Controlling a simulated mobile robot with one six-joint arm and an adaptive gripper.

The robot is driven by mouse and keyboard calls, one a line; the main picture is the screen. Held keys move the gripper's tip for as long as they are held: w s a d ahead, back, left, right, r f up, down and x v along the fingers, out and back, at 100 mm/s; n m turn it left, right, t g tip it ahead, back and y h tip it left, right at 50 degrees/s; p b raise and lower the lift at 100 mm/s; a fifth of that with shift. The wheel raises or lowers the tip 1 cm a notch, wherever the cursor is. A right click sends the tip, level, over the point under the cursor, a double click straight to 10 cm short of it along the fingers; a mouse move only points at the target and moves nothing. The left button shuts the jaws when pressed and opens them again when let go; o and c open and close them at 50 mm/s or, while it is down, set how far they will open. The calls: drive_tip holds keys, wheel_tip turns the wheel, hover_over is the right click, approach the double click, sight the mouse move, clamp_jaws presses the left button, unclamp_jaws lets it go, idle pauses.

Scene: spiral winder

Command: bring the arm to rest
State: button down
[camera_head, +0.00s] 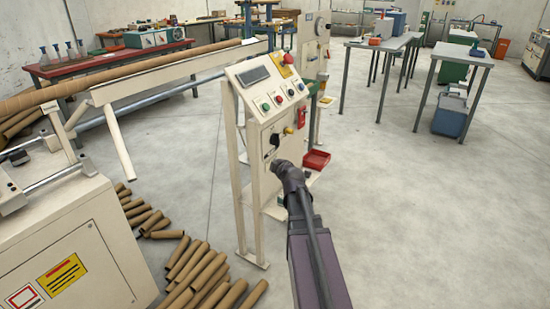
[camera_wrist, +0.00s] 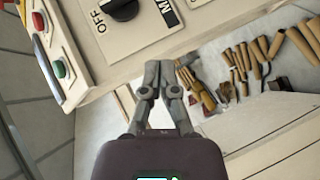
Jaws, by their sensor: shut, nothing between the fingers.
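My arm reaches from the bottom of the head view toward the cream control cabinet (camera_head: 262,95). My gripper (camera_wrist: 158,66) shows in the wrist view with its two fingers together and nothing between them. It is close to the cabinet's front, just below a black rotary switch (camera_wrist: 119,8) with an OFF label. In the head view the gripper's tip is small and dark against the cabinet, so whether it touches is hard to tell.
Several cardboard tubes (camera_head: 200,273) lie on the floor left of the cabinet. A cream machine (camera_head: 70,240) stands at lower left. A red tray (camera_head: 316,159) sits beside the cabinet. Grey tables (camera_head: 462,54) stand at back right. The floor (camera_head: 430,220) at right is clear.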

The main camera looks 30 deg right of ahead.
drive_tip(key=shift+s+a, duration=0.15)
drive_tip(key=shift+s, duration=0.35)
idle(0.3)
drive_tip(key=s+a+f+m+g+y, duration=0.1)
drive_tip(key=s+a+f+g+y, duration=0.15)
drive_tip(key=a, duration=0.45)
drive_tip(key=s+a+f+m+g+y, duration=0.1)
drive_tip(key=s+a+f+m+g, duration=0.1)
drive_tip(key=a+f, duration=0.3)
drive_tip(key=s+a+f+m+g+y, duration=0.1)
drive_tip(key=s+a+f+g+y, duration=0.1)
drive_tip(key=a, duration=0.6)
drive_tip(key=s+a+f+m+g+h+p, duration=0.1)
drive_tip(key=s+a+m+g, duration=0.35)
drive_tip(key=s, duration=0.25)
drive_tip(key=s+a+f+m+g+h, duration=0.1)
drive_tip(key=s+a+f+m+g, duration=0.15)
drive_tip(key=s+a, duration=0.35)
wheel_tip(320, 180, up, 26)
drive_tip(key=d+p, duration=0.1)
drive_tip(key=p, duration=2.4)
drive_tip(key=shift+s+d+m+g, duration=0.3)
drive_tip(key=shift+s+g, duration=0.05)
drive_tip(key=shift+s, duration=0.05)
drive_tip(key=shift+f, duration=0.15)
